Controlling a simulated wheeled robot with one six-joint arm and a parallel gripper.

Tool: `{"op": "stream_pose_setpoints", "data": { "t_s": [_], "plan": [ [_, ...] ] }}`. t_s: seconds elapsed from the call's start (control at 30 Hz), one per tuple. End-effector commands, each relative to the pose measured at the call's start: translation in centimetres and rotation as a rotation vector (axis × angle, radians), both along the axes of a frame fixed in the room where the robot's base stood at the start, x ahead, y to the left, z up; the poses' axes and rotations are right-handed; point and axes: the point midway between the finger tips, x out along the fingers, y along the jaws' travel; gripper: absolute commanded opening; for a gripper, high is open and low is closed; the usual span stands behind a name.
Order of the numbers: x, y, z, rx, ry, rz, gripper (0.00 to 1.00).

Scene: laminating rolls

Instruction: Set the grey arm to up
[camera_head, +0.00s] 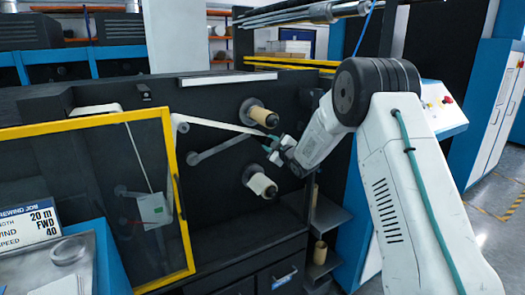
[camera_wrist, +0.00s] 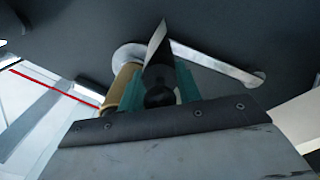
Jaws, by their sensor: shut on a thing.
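The grey arm (camera_head: 210,149) is on the dark machine panel, its visible part sloping up to the right from a rounded left end; its right part is hidden near my gripper. In the wrist view the grey arm (camera_wrist: 215,65) crosses behind the fingers. My gripper (camera_head: 272,150) is at the panel between the upper and lower rolls. Its teal fingers are shut on a dark round piece (camera_wrist: 159,78) that stands out in front of the wide end of the grey arm. How that piece joins the arm is hidden.
An upper tan roll (camera_head: 258,113) and a lower pale roll (camera_head: 262,185) stick out close to my gripper. A white web (camera_head: 222,126) runs from the left toward it. A yellow-framed guard window (camera_head: 180,205) stands left; shelves (camera_head: 325,225) are below right.

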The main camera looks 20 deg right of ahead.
Motion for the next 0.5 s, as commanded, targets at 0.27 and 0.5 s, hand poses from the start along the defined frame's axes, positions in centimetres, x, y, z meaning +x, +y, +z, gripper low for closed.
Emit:
{"op": "stream_pose_setpoints", "data": {
  "t_s": [0.27,0.5],
  "plan": [
    [-0.08,-0.25,0.01,-0.004,0.001,-0.002,0.00],
    [-0.07,-0.25,-0.01,-0.004,0.001,-0.002,0.48]
  ]
}}
